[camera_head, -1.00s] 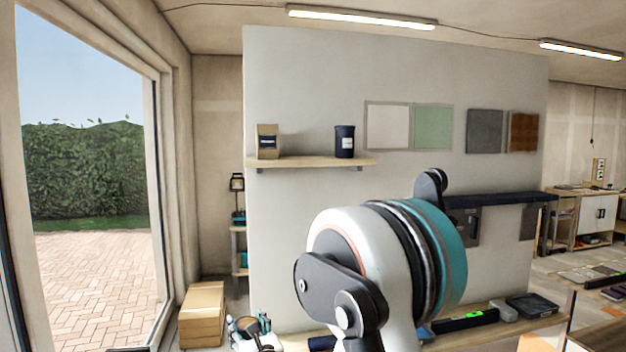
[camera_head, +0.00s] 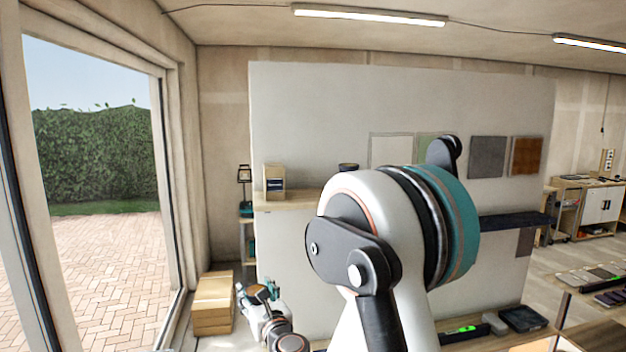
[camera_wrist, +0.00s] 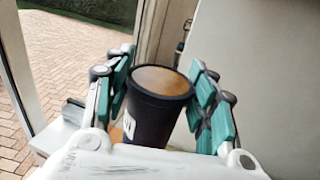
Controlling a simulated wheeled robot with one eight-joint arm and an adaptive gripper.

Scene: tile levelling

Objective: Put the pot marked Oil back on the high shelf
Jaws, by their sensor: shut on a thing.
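My gripper (camera_wrist: 163,78) is shut on a dark pot (camera_wrist: 155,115) in the wrist view, with a teal-padded finger on each side. The pot looks upright, with a brown-orange top and a white label mostly cut off at its left, too little to read.
A tan box (camera_head: 274,182) with a dark label stands at the shelf's left end. Another dark pot (camera_head: 348,167) shows only its top behind my arm. The shelf between them looks clear. Cardboard boxes (camera_head: 212,303) stand below, by the large window.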

